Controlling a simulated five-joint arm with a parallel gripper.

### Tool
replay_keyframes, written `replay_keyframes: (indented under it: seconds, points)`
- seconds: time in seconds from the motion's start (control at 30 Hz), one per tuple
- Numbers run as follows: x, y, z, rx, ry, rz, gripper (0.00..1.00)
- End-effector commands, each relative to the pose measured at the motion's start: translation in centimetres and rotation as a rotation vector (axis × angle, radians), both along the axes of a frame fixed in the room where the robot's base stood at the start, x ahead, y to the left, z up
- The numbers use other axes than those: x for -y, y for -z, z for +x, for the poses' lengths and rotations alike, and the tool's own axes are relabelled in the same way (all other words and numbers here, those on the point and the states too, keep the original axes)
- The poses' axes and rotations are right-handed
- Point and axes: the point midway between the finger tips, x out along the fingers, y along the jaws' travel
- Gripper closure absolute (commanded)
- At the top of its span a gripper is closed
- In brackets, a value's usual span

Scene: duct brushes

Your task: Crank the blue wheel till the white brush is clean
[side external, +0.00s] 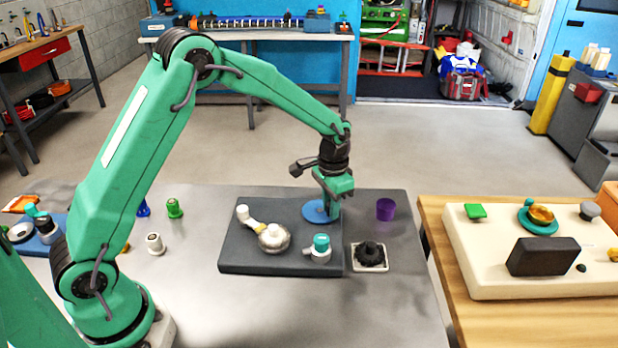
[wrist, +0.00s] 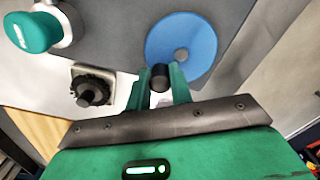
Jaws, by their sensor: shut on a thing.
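The blue wheel (side external: 312,211) lies flat at the back right of a dark grey board (side external: 240,262). In the wrist view the blue wheel (wrist: 195,38) has a grey hub, and a dark upright handle (wrist: 160,74) stands by its rim. My gripper (side external: 332,205) points down over the wheel's right side. In the wrist view my gripper (wrist: 160,88) has its two green fingers shut around the handle. A white rounded piece (side external: 272,235), perhaps the white brush, sits in a round holder mid-board. Its bristles and any dirt on it are too small to tell.
A teal-capped white fitting (side external: 320,247) stands at the board's front right. A black brush (side external: 369,253) sits in a pale square tray just right of the board. A purple cup (side external: 385,209) stands behind it. Green and white spools stand left of the board.

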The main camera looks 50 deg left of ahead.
Motion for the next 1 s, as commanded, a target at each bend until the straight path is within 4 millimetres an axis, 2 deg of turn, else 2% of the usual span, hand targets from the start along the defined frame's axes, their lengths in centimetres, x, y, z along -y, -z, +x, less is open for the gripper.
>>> replay_keyframes:
  seconds: [1.0]
  points:
    - [-0.7, -0.6, 1.9, 0.013, -0.001, 0.000, 0.91]
